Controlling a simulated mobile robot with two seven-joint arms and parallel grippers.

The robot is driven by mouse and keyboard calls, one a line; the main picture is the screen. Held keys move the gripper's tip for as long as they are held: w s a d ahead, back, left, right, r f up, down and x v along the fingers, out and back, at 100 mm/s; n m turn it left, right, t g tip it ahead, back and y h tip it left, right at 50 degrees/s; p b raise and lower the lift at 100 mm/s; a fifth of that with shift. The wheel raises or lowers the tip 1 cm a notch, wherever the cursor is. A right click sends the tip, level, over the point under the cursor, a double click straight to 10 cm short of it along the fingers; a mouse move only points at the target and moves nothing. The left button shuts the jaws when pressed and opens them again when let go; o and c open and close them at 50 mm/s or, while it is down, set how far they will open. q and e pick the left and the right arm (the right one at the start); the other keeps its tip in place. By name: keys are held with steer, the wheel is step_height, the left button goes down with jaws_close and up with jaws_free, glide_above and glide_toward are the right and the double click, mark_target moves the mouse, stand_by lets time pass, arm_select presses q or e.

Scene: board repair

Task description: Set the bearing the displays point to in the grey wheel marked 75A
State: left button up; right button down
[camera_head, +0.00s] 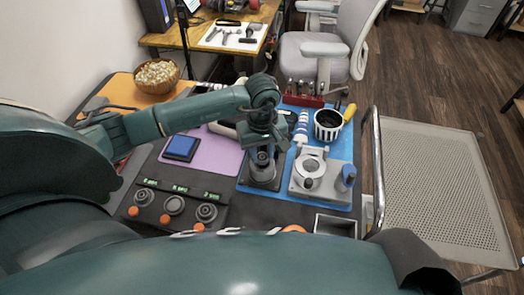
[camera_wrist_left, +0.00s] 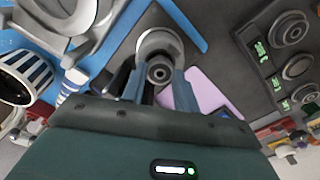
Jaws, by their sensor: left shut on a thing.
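My left gripper (camera_head: 263,150) is shut on a small dark ring with a hole, which looks like a bearing; it shows between the fingers in the left wrist view (camera_wrist_left: 160,72). Right behind it in that view is a pale grey round part, likely the grey wheel (camera_wrist_left: 158,40), on a dark block (camera_head: 258,182). I cannot tell whether the bearing is in it or just above it, and no 75A mark is readable. A dark panel (camera_head: 155,222) carries round holders (camera_head: 207,213) with small green displays (camera_head: 180,189); the display text is too small to read. My right gripper is out of view.
A grey clamp-like fixture (camera_head: 310,167) with a blue knob stands on the blue mat right of the gripper. Behind it is a striped cup (camera_head: 328,124). A blue square pad (camera_head: 181,147) lies on the purple mat. An open tray (camera_head: 335,226) is at the front right.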

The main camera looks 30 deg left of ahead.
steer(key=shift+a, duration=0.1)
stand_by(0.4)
arm_select(q)
steer(key=shift+f, duration=0.15)
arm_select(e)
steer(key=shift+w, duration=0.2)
arm_select(q)
steer(key=shift+f+b, duration=0.45)
steer(key=shift+b, duration=0.55)
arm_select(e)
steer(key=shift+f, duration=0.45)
